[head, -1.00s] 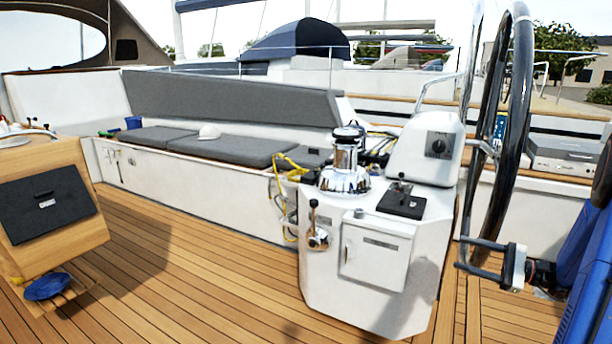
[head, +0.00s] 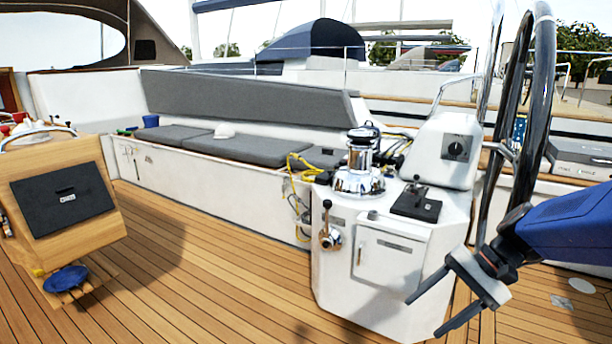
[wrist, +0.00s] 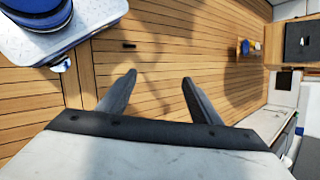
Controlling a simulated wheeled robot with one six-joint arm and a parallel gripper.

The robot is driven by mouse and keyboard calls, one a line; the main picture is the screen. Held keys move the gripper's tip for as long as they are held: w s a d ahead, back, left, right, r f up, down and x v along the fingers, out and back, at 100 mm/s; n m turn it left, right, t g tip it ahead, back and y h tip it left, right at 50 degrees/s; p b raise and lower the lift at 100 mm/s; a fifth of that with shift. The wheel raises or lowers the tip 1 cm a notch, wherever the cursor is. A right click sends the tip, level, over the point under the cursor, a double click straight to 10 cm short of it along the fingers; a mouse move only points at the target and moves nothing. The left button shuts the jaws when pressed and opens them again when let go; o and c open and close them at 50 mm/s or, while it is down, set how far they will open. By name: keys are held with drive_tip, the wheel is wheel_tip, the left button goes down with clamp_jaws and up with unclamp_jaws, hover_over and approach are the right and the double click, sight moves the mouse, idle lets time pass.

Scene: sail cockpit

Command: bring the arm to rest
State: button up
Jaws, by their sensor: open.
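My gripper (head: 426,312) is at the lower right of the head view, at the end of my blue arm, in front of the steering wheel and beside the white pedestal. Its two dark fingers are spread apart with nothing between them. In the wrist view my gripper (wrist: 158,88) is also open and empty, with teak deck planks behind the fingers.
The white pedestal (head: 345,290) with a chrome winch (head: 360,165) stands close to my gripper. The black steering wheel (head: 540,100) is behind my arm. A wooden table (head: 85,225) stands at the left. The teak deck (head: 190,270) between is clear.

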drive_tip(key=s+d+r+n+t+h, duration=0.1)
drive_tip(key=s+d+n+t+h, duration=0.1)
drive_tip(key=s+n+t+h, duration=0.2)
drive_tip(key=shift+s+r+n+h, duration=0.2)
drive_tip(key=shift+s+n+h, duration=1.55)
drive_tip(key=shift+s, duration=2.15)
